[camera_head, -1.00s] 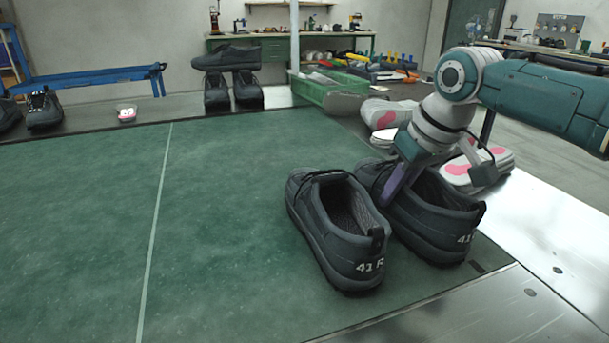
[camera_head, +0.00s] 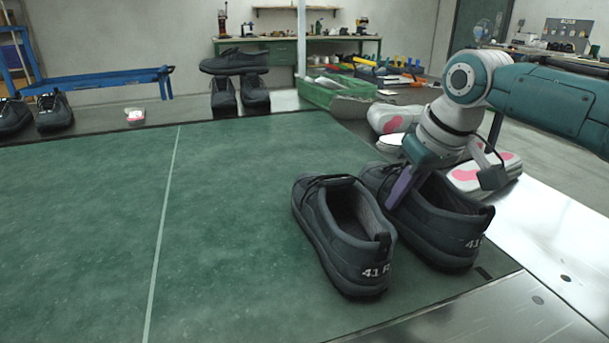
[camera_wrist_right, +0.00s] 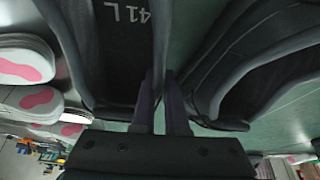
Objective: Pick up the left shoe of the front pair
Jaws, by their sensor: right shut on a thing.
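The front pair of dark grey slip-on shoes stands on the green mat. The shoe on the picture's left (camera_head: 345,235), marked 41 R at its heel, stands free. The other shoe (camera_head: 440,228) stands close to its right; its heel mark is partly unreadable, but 41 L shows in the right wrist view (camera_wrist_right: 105,50). My right gripper (camera_head: 398,190) is shut on this 41 L shoe at its collar wall, on the side facing its mate. In the wrist view both purple fingers (camera_wrist_right: 161,108) point at that edge. My left gripper is out of view.
White shoes with pink soles (camera_head: 395,118) lie behind and right of the pair. A green crate (camera_head: 335,95) and other dark shoes (camera_head: 238,95) stand at the back. The mat (camera_head: 80,220) is clear on the left; bare metal (camera_head: 560,220) lies to the right.

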